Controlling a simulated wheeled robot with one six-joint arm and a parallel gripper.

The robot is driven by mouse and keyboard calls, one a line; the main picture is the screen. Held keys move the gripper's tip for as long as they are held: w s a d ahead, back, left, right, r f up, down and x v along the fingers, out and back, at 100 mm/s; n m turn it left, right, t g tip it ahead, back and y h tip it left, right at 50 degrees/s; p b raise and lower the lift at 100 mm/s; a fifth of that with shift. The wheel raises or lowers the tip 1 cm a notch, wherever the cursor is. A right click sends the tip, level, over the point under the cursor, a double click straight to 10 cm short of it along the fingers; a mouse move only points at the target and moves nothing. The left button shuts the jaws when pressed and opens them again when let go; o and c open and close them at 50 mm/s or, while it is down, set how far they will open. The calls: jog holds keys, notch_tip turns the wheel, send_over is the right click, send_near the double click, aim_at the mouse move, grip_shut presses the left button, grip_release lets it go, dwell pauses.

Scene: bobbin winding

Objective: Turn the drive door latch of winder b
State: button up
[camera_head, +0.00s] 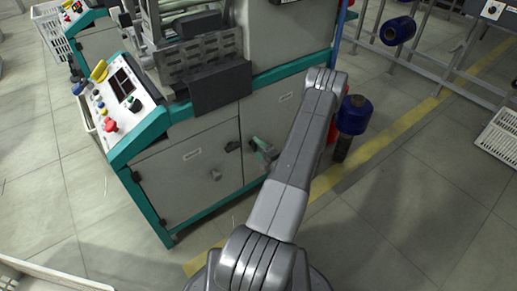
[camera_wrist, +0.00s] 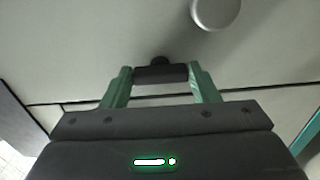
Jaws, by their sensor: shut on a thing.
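The drive door latch (camera_wrist: 160,73) is a dark bar handle with a round hub behind it, in the wrist view. My gripper (camera_wrist: 161,78) has green fingers, one at each end of the bar, and is shut on it. In the head view my gripper (camera_head: 259,145) is at the winder's lower grey doors, partly behind my arm. A dark handle (camera_head: 232,146) shows just left of the fingers there; I cannot tell if it is the same piece. The winder (camera_head: 190,170) is a grey cabinet with teal edges. Its small door labels are unreadable.
A round silver knob (camera_wrist: 215,12) sits on the door near the latch. A control panel (camera_head: 120,97) with a red button juts out at left. A stand with a blue bobbin (camera_head: 353,114) is right of the cabinet. Tiled floor at right is mostly open.

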jog(key=o, duration=1)
jog(key=p+v, duration=0.2)
jog(key=v, duration=1.1)
jog(key=shift+s+d+p, duration=0.25)
jog(key=shift+s+p, duration=0.05)
jog(key=shift+s, duration=0.05)
jog(key=shift+w, duration=0.1)
jog(key=b+x, duration=0.2)
jog(key=x, duration=1.1)
jog(key=shift+w+a+b, duration=0.25)
jog(key=shift+w+b, duration=0.05)
